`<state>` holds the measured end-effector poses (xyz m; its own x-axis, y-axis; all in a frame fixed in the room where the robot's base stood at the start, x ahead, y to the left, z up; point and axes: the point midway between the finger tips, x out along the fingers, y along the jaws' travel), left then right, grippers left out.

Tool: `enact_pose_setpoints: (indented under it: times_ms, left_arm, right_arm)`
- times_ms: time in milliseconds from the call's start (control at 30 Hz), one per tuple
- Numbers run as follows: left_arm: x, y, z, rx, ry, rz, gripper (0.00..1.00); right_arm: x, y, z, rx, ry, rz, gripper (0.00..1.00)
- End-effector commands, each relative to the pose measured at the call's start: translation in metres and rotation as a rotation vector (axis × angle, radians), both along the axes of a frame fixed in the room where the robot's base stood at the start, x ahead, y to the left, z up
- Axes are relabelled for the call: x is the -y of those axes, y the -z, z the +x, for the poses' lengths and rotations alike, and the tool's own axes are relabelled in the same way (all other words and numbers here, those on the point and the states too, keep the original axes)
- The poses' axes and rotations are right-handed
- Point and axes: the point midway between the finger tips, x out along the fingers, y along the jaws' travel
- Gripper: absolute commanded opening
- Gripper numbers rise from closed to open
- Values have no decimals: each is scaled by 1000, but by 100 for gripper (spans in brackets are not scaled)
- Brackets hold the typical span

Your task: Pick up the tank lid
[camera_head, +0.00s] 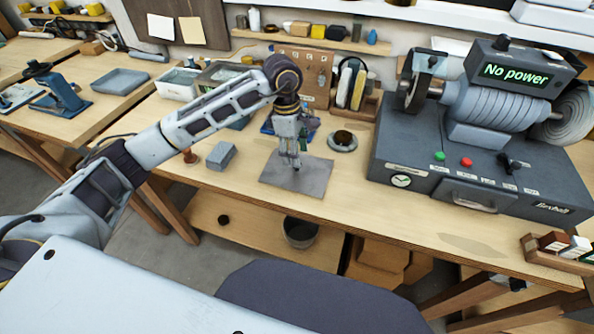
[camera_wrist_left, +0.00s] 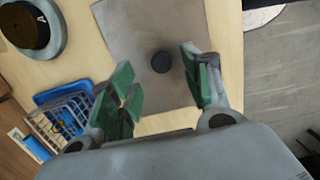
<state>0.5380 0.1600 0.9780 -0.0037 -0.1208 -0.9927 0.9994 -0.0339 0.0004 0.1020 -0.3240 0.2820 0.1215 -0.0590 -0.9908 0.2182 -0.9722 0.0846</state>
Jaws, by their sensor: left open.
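A flat grey square plate (camera_head: 310,182) lies on the workbench; I take it for the tank lid. It also shows in the left wrist view (camera_wrist_left: 130,30), with a small dark round knob (camera_wrist_left: 161,61) near its middle. My left gripper (camera_head: 291,163) points down over the plate. In the left wrist view its green-padded fingers (camera_wrist_left: 159,78) are apart, one on each side of the knob, with nothing held between them. I cannot tell how high the fingertips are above the plate. My right gripper is not in view.
A grey block (camera_head: 221,156) lies left of the plate. A round dish (camera_head: 343,141) stands behind it at right. A large machine (camera_head: 470,150) reading "No power" fills the right.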

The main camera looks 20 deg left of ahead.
Motion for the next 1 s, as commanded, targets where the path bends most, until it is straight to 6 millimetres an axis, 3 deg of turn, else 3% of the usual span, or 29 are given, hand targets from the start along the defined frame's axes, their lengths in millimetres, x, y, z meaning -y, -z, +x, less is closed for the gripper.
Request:
enact_pose_setpoints:
  times_ms: [500, 1000]
  left_arm:
    - [7, 44, -2, -1, 0, 0, 49]
    - [7, 48, -2, 0, 0, 0, 49]
  right_arm:
    - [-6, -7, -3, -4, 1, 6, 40]
    - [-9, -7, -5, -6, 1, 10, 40]
